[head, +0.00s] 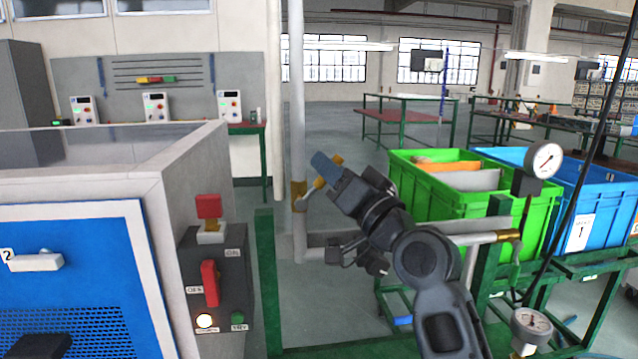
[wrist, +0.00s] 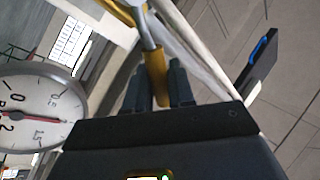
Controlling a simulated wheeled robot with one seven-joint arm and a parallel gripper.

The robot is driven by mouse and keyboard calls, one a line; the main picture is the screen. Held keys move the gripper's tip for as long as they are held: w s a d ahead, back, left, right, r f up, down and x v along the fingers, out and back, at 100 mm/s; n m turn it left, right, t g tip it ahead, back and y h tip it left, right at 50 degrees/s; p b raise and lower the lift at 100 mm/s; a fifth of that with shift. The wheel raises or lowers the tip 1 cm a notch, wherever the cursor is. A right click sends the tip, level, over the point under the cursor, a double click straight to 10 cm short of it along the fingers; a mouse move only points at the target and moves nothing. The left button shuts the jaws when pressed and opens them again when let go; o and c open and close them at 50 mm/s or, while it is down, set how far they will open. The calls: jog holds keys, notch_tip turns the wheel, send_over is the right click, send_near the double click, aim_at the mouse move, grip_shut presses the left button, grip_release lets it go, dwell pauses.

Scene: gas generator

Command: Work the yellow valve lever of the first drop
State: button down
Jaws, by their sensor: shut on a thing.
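A brass valve (head: 299,194) sits on the vertical white pipe (head: 297,120) in the middle of the head view. Its lever has a yellow handle (head: 319,183), partly hidden by my gripper in that view. My gripper (head: 324,165) is at the lever, just right of the pipe. In the wrist view the yellow lever (wrist: 158,78) runs between the two dark fingers of my gripper (wrist: 158,88), which are shut on it. A metal stem leads from the lever's far end towards the pipe.
A pressure gauge (wrist: 35,112) fills the left of the wrist view. A green crate (head: 430,205) and a blue crate (head: 595,215) stand on a green frame to the right. A grey control box (head: 215,290) with a red switch is left of the pipe.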

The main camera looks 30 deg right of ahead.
notch_tip(320, 180, down, 5)
jog(key=s+d+m+t+h+p, duration=0.1)
jog(key=d+m+t+h, duration=0.1)
jog(key=m+h, duration=0.7)
jog(key=shift+d+f+m, duration=0.15)
jog(key=shift+d+m, duration=0.3)
jog(key=shift+m, duration=2.25)
jog(key=shift+h, duration=0.4)
jog(key=c, duration=1.1)
grip_release()
